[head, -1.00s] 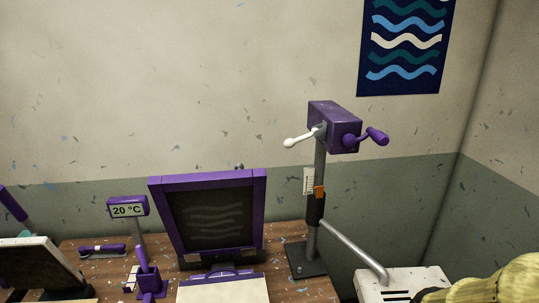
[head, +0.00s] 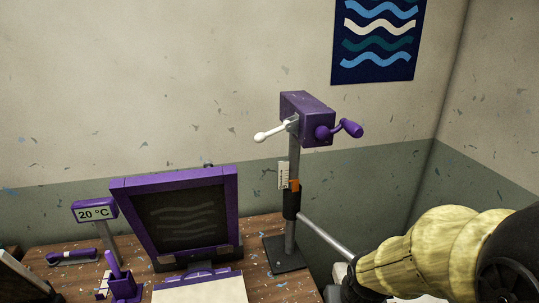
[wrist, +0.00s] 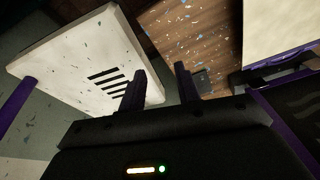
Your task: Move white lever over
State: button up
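The white lever (head: 270,134) sticks out to the left from the purple box (head: 307,116) on top of a grey post. It ends in a rounded white knob and slopes slightly down to the left. A purple crank handle (head: 350,128) sits on the right side of the same box. My gripper (wrist: 160,82) shows in the wrist view with its two dark fingers apart and nothing between them. It is away from the lever, which is not in the wrist view. In the head view my arm is at the lower right and the fingers are out of sight.
The purple-framed hinged screen (head: 230,205) stands on the wooden table (head: 70,252), left of the post. A 20 °C display (head: 93,212) stands further left. A slotted white box (wrist: 65,60) lies below my gripper. The wall space above the screen is clear.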

jog(key=w+a+r+m+t+y+p, duration=0.1)
jog(key=w+a+r+t+p, duration=0.25)
jog(key=w+r, duration=0.3)
jog(key=w+a+r+t+y+p, duration=0.1)
jog(key=w+a+r+t+p, duration=0.1)
jog(key=w+a+r+t, duration=0.35)
jog(key=w+a+r+m+t+y+p, duration=0.1)
jog(key=w+a+r+t, duration=0.1)
jog(key=r, duration=0.6)
jog(key=w+a+r+m+t+y+p, duration=0.1)
jog(key=w+a+r+t+y+p, duration=0.1)
jog(key=r, duration=0.6)
jog(key=w+a+t, duration=0.1)
jog(key=w+a, duration=0.1)
jog(key=a, duration=0.1)
jog(key=shift+a+m, duration=0.35)
jog(key=shift+m, duration=0.05)
